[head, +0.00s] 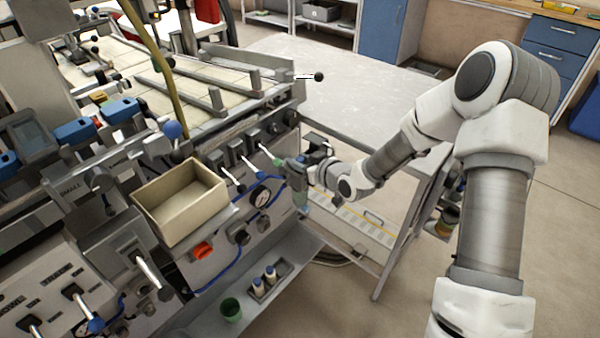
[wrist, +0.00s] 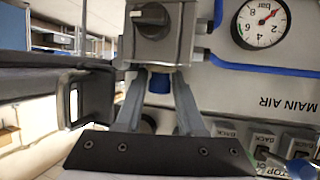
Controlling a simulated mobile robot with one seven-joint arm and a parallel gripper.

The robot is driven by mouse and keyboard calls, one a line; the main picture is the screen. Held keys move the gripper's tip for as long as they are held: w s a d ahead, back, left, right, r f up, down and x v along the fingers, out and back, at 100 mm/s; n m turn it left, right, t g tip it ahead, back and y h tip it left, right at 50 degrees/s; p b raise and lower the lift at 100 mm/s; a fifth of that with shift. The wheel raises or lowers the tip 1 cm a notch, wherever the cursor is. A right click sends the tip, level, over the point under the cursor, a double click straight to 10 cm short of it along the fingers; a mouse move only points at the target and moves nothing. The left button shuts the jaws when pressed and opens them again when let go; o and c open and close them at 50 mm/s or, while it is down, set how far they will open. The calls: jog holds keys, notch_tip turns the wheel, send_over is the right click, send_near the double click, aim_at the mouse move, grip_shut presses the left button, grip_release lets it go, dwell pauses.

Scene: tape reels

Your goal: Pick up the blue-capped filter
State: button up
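The blue cap of the filter (wrist: 158,83) shows in the wrist view, just below a grey block with a dark knob (wrist: 153,16). Most of the filter is hidden or cut off there. My gripper (wrist: 158,92) has its two grey fingers apart, one on each side of the blue cap. I see no clear contact between the fingers and the cap. In the head view my gripper (head: 298,163) is at the right end of the machine's front panel, where the cap is too small and covered to make out.
A pressure gauge (wrist: 261,20) and blue air hoses sit beside the fingers on the panel. Levers line the panel top. A beige open box (head: 180,203) is to the left, a green cup (head: 231,309) on the lower shelf. A grey table (head: 345,85) stands behind my arm.

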grip_shut()
jog(key=shift+r, duration=0.15)
